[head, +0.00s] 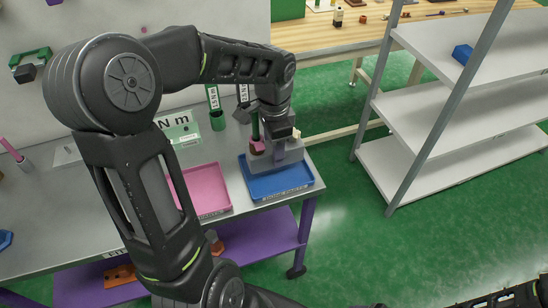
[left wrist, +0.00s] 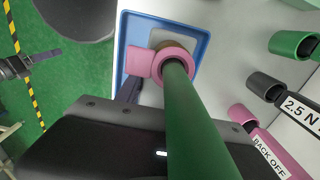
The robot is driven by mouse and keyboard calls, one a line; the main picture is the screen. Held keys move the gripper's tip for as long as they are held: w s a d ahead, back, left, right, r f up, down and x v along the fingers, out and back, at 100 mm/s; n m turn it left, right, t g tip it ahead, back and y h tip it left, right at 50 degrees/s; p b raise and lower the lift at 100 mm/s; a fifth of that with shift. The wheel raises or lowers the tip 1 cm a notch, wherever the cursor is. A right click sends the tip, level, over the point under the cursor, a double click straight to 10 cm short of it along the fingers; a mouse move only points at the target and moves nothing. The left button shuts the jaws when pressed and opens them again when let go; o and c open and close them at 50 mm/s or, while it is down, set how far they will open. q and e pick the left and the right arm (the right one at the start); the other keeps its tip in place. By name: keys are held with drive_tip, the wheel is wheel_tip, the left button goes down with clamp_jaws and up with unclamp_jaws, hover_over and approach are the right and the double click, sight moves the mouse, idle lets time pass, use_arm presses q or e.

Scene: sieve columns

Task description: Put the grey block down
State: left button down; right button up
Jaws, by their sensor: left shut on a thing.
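The grey block (head: 290,154) is at the blue tray (head: 262,190) on the right end of the bench. My left gripper (head: 278,143) comes down over it and is shut on it. A green rod (head: 255,127) with a pink ring (head: 258,147) at its foot stands beside the gripper. In the left wrist view the green rod (left wrist: 190,120) and pink ring (left wrist: 168,65) cover much of the block (left wrist: 152,40). The fingertips are mostly hidden there. I cannot tell whether the block touches the tray floor. A dark part of my right arm (head: 510,294) shows at lower right.
A pink tray (head: 207,190) lies left of the blue one. Labelled upright holders, green (head: 216,112) and others, stand behind, with a green "N m" card (head: 180,128). A white shelf rack (head: 440,110) stands right, across green floor. A wooden table (head: 330,35) is behind.

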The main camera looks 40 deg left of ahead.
use_arm(q)
drive_tip(key=shift+f, duration=1.85)
drive_tip(key=shift+f, duration=0.15)
drive_tip(key=c, duration=0.7)
unclamp_jaws()
wheel_tip(320, 180, up, 12)
drive_tip(key=shift+r, duration=0.15)
